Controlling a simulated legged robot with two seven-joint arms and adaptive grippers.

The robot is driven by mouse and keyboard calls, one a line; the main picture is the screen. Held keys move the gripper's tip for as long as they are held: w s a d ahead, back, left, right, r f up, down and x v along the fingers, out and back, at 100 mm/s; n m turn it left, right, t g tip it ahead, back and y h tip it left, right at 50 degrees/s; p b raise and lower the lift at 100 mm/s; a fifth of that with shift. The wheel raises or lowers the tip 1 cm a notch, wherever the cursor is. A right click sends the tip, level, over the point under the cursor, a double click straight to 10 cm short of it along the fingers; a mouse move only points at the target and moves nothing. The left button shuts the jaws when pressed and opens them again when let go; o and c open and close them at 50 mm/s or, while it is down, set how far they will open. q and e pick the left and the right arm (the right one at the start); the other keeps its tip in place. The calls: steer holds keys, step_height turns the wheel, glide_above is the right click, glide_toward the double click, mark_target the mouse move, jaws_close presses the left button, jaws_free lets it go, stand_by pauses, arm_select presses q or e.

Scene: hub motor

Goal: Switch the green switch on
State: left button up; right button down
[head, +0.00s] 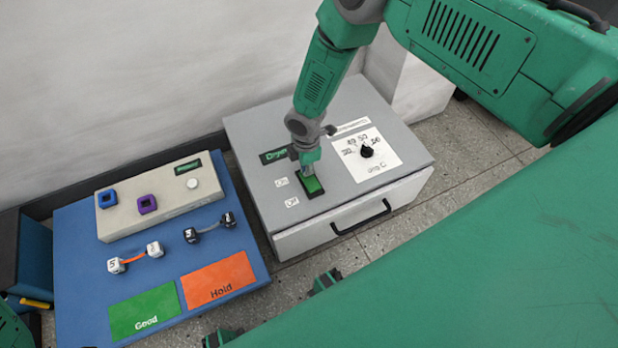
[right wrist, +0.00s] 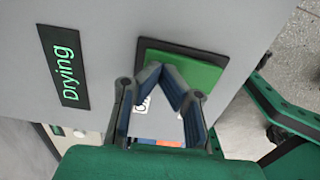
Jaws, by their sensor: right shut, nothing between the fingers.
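The green switch (head: 314,186) is a rocker in a black frame on top of the grey drying box (head: 245,126). Two small white labels (head: 286,192), too small to read surely, sit to its left. My right gripper (head: 309,168) points down at the switch's far end, with its fingertips at or just above it. In the right wrist view the finger tips (right wrist: 172,72) meet in front of the green switch (right wrist: 205,76), shut and empty. I cannot tell whether they touch it or which way the rocker tilts.
A black dial (head: 367,151) on a white scale plate and a "Drying" display (right wrist: 64,68) share the box top. A drawer handle (head: 361,217) is on its front. A blue table (head: 75,238) at left holds a grey tester (head: 165,208), small parts, and green and orange pads.

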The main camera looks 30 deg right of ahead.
steer(key=shift+r+p, duration=2.5)
steer(key=shift+r, duration=0.95)
steer(key=shift+f, duration=0.1)
steer(key=shift+s, duration=0.1)
steer(key=s+r+m+y, duration=0.1)
steer(key=s+r+m, duration=0.2)
steer(key=s+m, duration=1.25)
steer(key=s+d+r+m+h, duration=0.1)
steer(key=s+d+r, duration=0.15)
steer(key=s, duration=0.35)
steer(key=s+d+r+m, duration=0.1)
steer(key=s+d+r, duration=0.15)
steer(key=s, duration=0.45)
step_height(320, 180, up, 13)
steer(key=p, duration=1.2)
steer(key=shift+w+a+f+n+t+p, duration=0.15)
steer(key=shift+w+a+n+t+p, duration=0.15)
steer(key=shift+a+n+p, duration=0.1)
